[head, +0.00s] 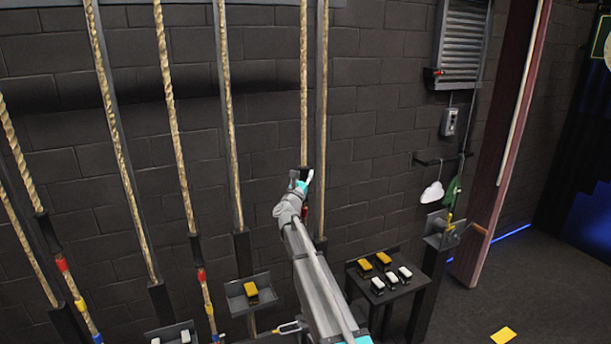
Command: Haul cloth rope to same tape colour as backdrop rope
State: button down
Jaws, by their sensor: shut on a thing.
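My gripper (301,180), with teal fingertips, is shut on a tan rope (304,90) at or just below a black band. A second rope (167,90) hangs further left, with a black sleeve (195,247), then red (201,274), yellow (209,309) and blue tape (216,337) going down. The far-left rope (18,155) has a black sleeve (48,230), red tape (62,265), yellow tape (80,304) and blue tape (97,338). I cannot tell which is cloth or backdrop.
Thinner rope strands run along grey posts (219,60) between these ropes. A small shelf (250,294) holds a yellow-topped block (251,290). A black table (397,296) with yellow and white blocks stands right of my arm. A dark block wall (270,130) is behind.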

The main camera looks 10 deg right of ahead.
aim_at(303, 220)
notch_tip(303, 220, down, 17)
jog(key=b, duration=1.6)
jog(key=shift+b, duration=0.35)
jog(key=c, duration=0.6)
grip_release()
jog(key=shift+r, duration=0.1)
jog(key=shift+r, duration=0.2)
notch_tip(303, 220, up, 17)
jog(key=p, duration=1.7)
jog(key=shift+f, duration=0.1)
jog(key=b+v, duration=0.6)
jog(key=v, duration=0.8)
jog(key=s+a+f+n+g+y+b, duration=0.1)
jog(key=s+f+n+g+y+b, duration=0.1)
jog(key=f+n+y+b, duration=0.3)
jog(key=s+a+f+n+g+y+b, duration=0.2)
jog(key=s+f+n+y+b, duration=0.3)
jog(key=f+n, duration=0.9)
jog(key=s+a+f+n+g+y+b, duration=0.1)
jog(key=s+f+n+g+y+b, duration=0.2)
jog(key=f+n, duration=0.7)
jog(key=shift+s+a+f+y+b, duration=0.1)
jog(key=shift+f+y+b, duration=0.3)
jog(key=shift+y+b, duration=0.2)
jog(key=shift+s+a+f+y+b, duration=0.1)
jog(key=shift+f+y+b, duration=0.35)
jog(key=shift+y+b, duration=0.15)
